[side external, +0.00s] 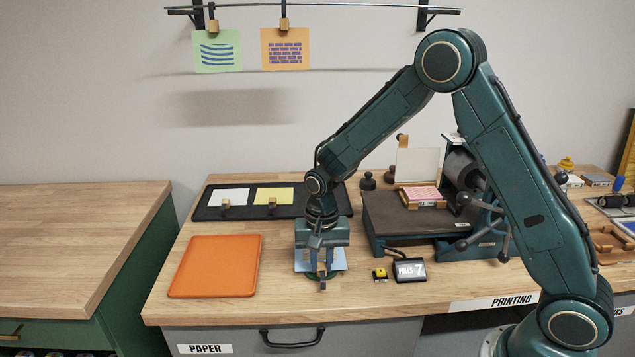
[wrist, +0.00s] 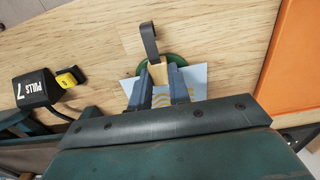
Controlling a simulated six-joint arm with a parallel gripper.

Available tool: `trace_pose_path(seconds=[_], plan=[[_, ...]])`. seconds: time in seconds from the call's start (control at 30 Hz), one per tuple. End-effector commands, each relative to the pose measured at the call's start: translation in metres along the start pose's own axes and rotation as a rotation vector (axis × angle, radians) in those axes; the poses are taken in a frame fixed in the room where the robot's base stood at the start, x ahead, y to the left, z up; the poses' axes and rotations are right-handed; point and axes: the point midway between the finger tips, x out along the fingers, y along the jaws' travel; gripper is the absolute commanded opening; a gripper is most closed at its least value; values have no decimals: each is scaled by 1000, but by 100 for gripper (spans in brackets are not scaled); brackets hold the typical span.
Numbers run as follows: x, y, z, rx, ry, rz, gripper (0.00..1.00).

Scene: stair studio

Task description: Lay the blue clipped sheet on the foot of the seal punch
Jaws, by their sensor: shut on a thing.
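The blue sheet (side external: 303,263) has yellow wavy print, and it also shows in the wrist view (wrist: 196,76). A pale wooden clip (wrist: 169,77) is on its edge. My gripper (side external: 322,268) points down at the front of the table, shut on the clip between its two fingers. The seal punch has a round green foot (wrist: 178,58) and a dark lever arm (wrist: 149,40). The sheet overlaps the foot in the wrist view, hiding part of it. I cannot tell whether the sheet rests on it or hangs just above.
An orange board (side external: 215,266) lies to the left. A black tray (side external: 240,211) with white and yellow clipped sheets is behind. A press (side external: 400,220) stands to the right. A yellow item (side external: 380,274) and a "PULLS 7" counter (side external: 410,270) sit close by on the right.

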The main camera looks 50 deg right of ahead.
Motion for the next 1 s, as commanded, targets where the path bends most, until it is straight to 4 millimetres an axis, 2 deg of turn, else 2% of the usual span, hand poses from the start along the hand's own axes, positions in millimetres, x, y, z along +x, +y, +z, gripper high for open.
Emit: trace_pose_path(seconds=[0.8,0.83,0.93,1.0], plan=[[2,0,0,0,0,0,0],[2,0,0,0,0,0,23],[2,0,0,0,0,0,42],[2,0,0,0,0,0,44]])
